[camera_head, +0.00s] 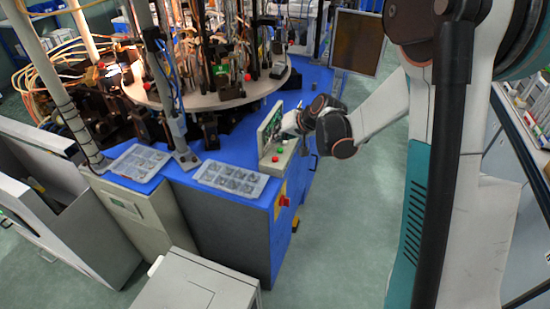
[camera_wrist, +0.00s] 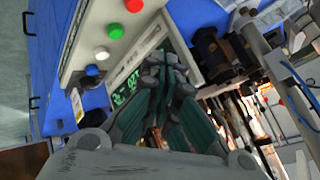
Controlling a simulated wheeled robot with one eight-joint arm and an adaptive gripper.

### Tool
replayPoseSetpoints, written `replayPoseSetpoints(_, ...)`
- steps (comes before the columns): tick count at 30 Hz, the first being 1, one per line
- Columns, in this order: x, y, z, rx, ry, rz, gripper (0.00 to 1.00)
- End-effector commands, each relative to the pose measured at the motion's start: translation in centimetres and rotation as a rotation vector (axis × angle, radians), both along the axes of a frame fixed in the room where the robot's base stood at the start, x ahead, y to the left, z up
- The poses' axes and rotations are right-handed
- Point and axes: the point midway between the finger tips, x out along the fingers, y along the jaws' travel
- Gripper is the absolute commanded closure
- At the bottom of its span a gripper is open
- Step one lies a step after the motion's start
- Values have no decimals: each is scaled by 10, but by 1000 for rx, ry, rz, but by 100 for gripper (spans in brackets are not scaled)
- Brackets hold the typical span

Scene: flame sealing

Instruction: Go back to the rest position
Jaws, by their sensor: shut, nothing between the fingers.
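My gripper (camera_head: 292,126) is shut and empty, close to the control box (camera_head: 283,160) on the corner of the blue machine table. In the wrist view, its closed fingers (camera_wrist: 170,68) lie in front of the green lit display (camera_wrist: 124,88) and hide part of it. I cannot tell whether the fingertips touch the panel. Beside the display are a red button (camera_wrist: 134,5), a green button (camera_wrist: 116,31), a white button (camera_wrist: 102,53) and a blue button (camera_wrist: 92,70).
The blue table (camera_head: 232,149) carries two grey part trays (camera_head: 202,181), (camera_head: 113,167) and a round turntable (camera_head: 200,100) with fixtures. A metal post (camera_head: 181,135) rises between the trays. A red emergency knob (camera_head: 284,201) sits on the table's side. Green floor (camera_head: 335,240) is clear to its right.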

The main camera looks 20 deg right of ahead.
Motion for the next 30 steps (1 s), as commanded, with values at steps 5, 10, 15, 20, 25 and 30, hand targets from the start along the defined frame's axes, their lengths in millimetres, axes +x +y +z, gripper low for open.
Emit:
replayPoseSetpoints(5, 0, 0, 0, 0, 0, 0, 100)
replayPoseSetpoints(10, 0, 0, 0, 0, 0, 0, 100)
replayPoseSetpoints(15, -9, 3, 11, -16, 3, 3, 100)
replayPoseSetpoints(20, -38, 9, 42, -66, 12, 13, 100)
replayPoseSetpoints(25, -80, 15, 75, -136, 22, 26, 100)
replayPoseSetpoints(30, -126, 20, 101, -204, 29, 37, 100)
